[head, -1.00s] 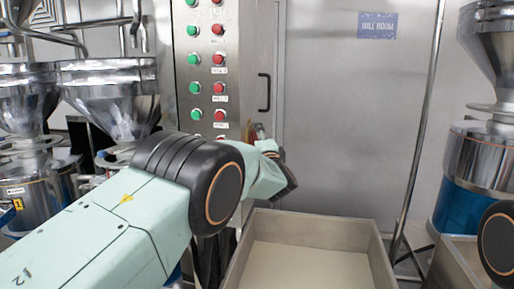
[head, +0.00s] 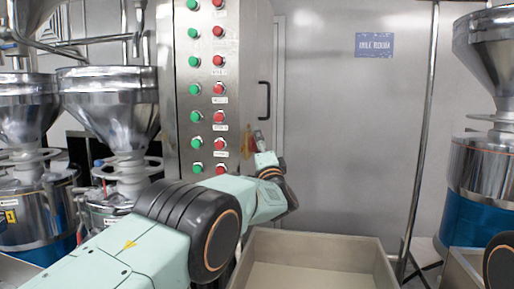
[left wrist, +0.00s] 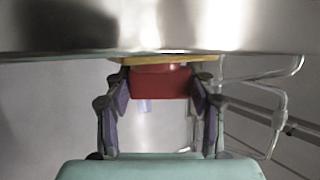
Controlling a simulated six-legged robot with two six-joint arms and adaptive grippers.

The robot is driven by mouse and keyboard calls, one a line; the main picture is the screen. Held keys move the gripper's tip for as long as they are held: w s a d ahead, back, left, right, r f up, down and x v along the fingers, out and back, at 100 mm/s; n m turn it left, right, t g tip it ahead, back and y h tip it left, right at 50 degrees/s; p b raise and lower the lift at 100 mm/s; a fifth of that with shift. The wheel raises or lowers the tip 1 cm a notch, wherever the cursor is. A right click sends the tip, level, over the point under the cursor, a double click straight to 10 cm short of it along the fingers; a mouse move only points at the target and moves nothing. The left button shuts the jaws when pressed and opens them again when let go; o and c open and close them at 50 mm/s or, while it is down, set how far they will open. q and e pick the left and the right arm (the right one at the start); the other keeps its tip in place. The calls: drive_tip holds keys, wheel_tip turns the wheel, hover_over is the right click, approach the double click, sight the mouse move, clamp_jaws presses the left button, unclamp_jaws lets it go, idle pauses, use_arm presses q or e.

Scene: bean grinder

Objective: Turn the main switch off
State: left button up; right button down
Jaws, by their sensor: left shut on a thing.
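The main switch is a red block (left wrist: 160,82) on a yellow plate (left wrist: 168,58), seen in the left wrist view. It sits on the right side face of the steel control cabinet (head: 232,60); in the head view, a little of its red and yellow (head: 250,141) shows. My left gripper (head: 259,142) is at that side face, with its fingers around the red block. In the left wrist view, my left gripper (left wrist: 161,84) is shut on the switch, one finger on each side. My right gripper is not in view.
Red and green push buttons (head: 219,88) line the cabinet front, close to my left arm. A grey door (head: 340,130) with a blue sign (head: 375,45) stands behind. An open bin (head: 315,245) is below. Metal grinders (head: 115,100) stand on the left, another (head: 480,165) on the right.

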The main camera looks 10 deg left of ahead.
use_arm(q)
drive_tip(key=shift+d+f, duration=0.25)
drive_tip(key=shift+d, duration=0.1)
drive_tip(key=o, duration=1.2)
drive_tip(key=shift+d+r, duration=0.15)
drive_tip(key=shift+d, duration=0.05)
drive_tip(key=shift+a, duration=0.4)
drive_tip(key=v, duration=0.7)
drive_tip(key=shift+s+d, duration=0.1)
drive_tip(key=shift+s, duration=0.1)
